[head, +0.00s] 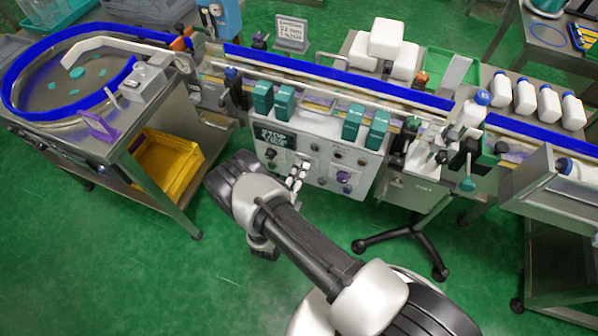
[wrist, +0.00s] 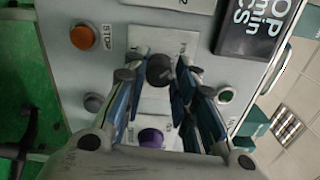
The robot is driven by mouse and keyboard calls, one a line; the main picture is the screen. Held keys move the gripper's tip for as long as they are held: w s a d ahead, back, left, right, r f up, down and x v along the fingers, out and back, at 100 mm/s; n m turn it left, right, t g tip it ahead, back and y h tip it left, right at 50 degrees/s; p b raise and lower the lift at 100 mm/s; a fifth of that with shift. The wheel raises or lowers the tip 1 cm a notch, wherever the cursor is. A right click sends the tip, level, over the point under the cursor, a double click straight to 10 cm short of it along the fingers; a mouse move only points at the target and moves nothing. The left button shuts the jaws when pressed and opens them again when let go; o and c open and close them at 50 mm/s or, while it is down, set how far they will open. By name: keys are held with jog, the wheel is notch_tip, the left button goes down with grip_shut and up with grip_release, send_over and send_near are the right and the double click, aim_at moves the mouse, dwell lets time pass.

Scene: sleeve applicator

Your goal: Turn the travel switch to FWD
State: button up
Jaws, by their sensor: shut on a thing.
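The grey control panel (head: 325,152) is on the front of the conveyor line, and my gripper (head: 301,168) is at its face. In the wrist view a dark round switch knob (wrist: 159,69), taken as the travel switch, sits on a white label plate. My gripper (wrist: 158,76) is shut on this knob, with one fingertip on each side. The plate's lettering is too small to read, and I cannot tell which position the knob points to. The fingers hide part of the plate.
An orange STOP button (wrist: 83,37) lies left of my fingers and a green button (wrist: 225,94) right of them. A purple knob (wrist: 151,138) is between my fingers, lower in the picture. A black display (wrist: 258,28) is at upper right. Green floor is free before the panel.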

dwell(0.5)
jog(key=o, duration=1.1)
jog(key=shift+c, duration=0.2)
jog(key=shift+s, duration=0.1)
jog(key=v, duration=1.1)
jog(key=shift+s, duration=0.4)
jog(key=shift+a, duration=0.1)
